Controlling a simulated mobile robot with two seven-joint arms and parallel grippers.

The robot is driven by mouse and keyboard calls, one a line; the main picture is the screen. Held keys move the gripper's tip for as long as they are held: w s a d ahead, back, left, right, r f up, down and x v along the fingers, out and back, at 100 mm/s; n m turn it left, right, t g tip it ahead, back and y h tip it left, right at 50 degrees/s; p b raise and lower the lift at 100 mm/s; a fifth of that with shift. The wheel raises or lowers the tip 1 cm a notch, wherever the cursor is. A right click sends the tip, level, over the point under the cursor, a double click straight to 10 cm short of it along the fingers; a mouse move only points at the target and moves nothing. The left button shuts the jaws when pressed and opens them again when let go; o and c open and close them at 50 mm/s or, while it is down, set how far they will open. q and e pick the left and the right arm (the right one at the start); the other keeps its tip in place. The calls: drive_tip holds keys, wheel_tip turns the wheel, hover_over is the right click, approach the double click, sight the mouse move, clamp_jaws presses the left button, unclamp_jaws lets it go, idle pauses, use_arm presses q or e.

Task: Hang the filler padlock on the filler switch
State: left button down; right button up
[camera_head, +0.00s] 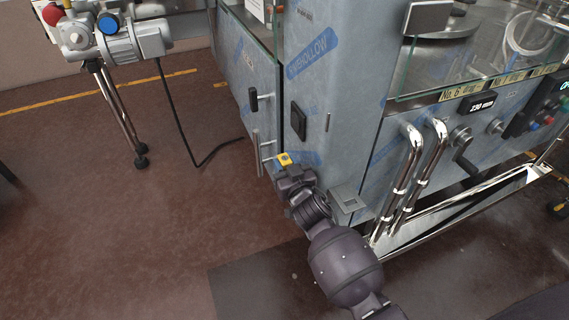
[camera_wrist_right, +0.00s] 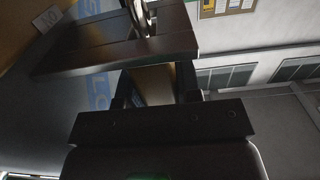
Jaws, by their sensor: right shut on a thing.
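The yellow padlock (camera_head: 285,159) is at the tip of my right gripper (camera_head: 287,167), in front of the steel filler cabinet (camera_head: 335,120). In the right wrist view the padlock's tan body (camera_wrist_right: 153,83) shows between the two dark fingers of my right gripper (camera_wrist_right: 155,60), which is shut on it. A shiny curved metal piece (camera_wrist_right: 141,18) shows past the fingertips. On the cabinet are a dark rectangular plate (camera_head: 298,121) and a black handle (camera_head: 254,99); I cannot tell which is the filler switch. The padlock is below both. My left gripper is not in view.
A vertical metal bar handle (camera_head: 257,153) stands on the cabinet just left of the padlock. Bent chrome pipes (camera_head: 412,170) rise at the right. A motor unit on a stand (camera_head: 118,120) with a black cable (camera_head: 186,142) is at the left. The brown floor between is clear.

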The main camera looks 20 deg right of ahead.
drive_tip(key=shift+f, duration=0.2)
idle(0.8)
drive_tip(key=shift+f, duration=0.1)
drive_tip(key=o, duration=1.1)
drive_tip(key=shift+c, duration=0.2)
drive_tip(key=shift+s, duration=0.1)
drive_tip(key=shift+s, duration=0.35)
drive_tip(key=s+p, duration=0.1)
drive_tip(key=s, duration=0.9)
drive_tip(key=shift+d, duration=0.15)
